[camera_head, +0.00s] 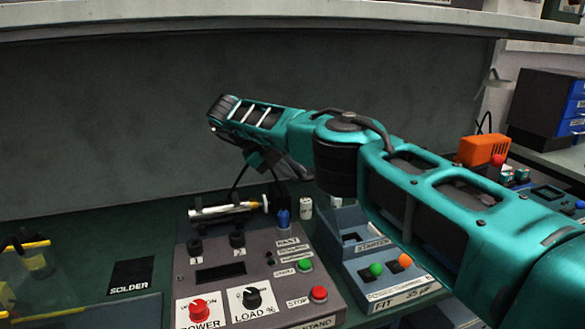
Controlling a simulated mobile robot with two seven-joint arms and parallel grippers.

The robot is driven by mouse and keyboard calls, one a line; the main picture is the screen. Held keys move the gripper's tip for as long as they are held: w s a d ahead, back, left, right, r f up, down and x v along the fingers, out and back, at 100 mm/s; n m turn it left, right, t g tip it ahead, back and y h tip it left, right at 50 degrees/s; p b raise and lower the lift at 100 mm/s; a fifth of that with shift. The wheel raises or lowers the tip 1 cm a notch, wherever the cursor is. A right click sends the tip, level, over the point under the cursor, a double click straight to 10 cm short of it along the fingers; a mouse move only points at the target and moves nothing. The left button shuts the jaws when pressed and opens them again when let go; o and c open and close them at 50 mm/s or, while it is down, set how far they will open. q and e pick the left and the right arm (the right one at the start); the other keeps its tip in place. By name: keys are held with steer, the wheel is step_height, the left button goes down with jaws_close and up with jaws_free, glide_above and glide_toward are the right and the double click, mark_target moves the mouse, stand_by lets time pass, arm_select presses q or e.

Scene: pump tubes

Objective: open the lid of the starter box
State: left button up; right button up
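The starter box (348,261) is a blue-grey case right of the middle, with a partly hidden "STARTER" label, a green button (376,269) and an orange button (405,260). My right arm crosses in front of it and hides its right and upper parts. A dark recess shows in its top. I cannot tell its lid or how the lid stands. My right gripper (262,176) is dark and small, below the teal wrist, above and left of the starter box and apart from it. Its fingers are too unclear to judge. My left gripper is out of view.
A grey test-stand panel (262,268) with knobs and buttons stands left of the starter box. A metal rod with a yellowish end (230,209) lies across its back. A yellow-edged clear container (28,285) is at far left; an orange device (481,150) is at right.

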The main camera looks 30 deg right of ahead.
steer(key=o, duration=0.5)
steer(key=shift+a+f, duration=0.35)
steer(key=shift+f, duration=0.3)
steer(key=shift+c, duration=0.2)
steer(key=shift+r, duration=0.1)
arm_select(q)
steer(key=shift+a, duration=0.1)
arm_select(e)
steer(key=shift+w+r, duration=0.1)
steer(key=shift+r, duration=0.15)
